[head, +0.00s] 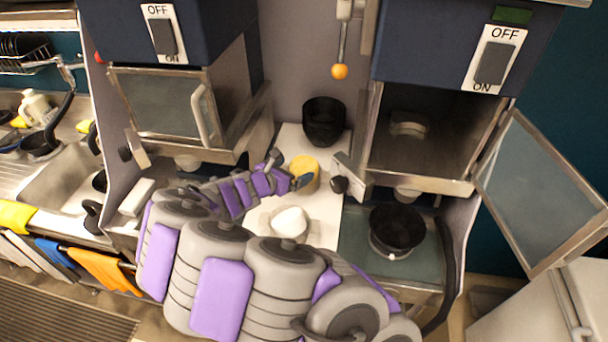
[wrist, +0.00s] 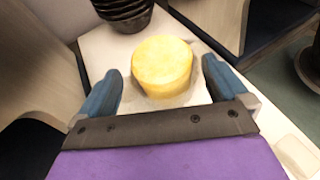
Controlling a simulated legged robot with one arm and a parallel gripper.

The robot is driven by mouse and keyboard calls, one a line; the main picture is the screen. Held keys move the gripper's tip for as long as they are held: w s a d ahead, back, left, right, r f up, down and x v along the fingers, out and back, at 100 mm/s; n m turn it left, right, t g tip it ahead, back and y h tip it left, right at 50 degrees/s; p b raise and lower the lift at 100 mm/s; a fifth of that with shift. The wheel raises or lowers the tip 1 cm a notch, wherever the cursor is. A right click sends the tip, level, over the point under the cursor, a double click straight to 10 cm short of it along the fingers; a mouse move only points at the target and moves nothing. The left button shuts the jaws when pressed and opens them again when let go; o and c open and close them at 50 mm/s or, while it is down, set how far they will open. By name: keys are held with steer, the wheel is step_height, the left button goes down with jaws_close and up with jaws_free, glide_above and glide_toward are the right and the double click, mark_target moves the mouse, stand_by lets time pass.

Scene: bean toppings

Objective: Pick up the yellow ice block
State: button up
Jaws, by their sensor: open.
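The yellow ice block (wrist: 162,65) is a short round yellow piece on the white counter between the two machines. In the wrist view it sits between and just ahead of my open fingers, apart from both. In the head view the yellow block (head: 305,172) is partly hidden by my gripper (head: 290,172), which reaches it from the left. My gripper (wrist: 163,92) is open and empty, with one blue fingertip on each side of the block.
Stacked black bowls (head: 323,122) stand behind the block. A white lump (head: 289,222) lies nearer on the counter (head: 325,208). At right are a black pot (head: 396,230) and a machine with its glass door (head: 545,195) open. The left machine's door (head: 165,105) is shut.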

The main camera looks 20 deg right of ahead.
mark_target(298, 169)
steer(key=x, duration=0.2)
steer(key=b+x, duration=0.1)
steer(key=x, duration=0.1)
steer(key=shift+d+f, duration=0.1)
steer(key=shift+f, duration=0.45)
steer(key=shift+w+d, duration=0.2)
steer(key=shift+d, duration=0.1)
steer(key=shift+a, duration=0.25)
steer(key=c, duration=0.4)
steer(key=shift+d, duration=0.1)
steer(key=c, duration=0.7)
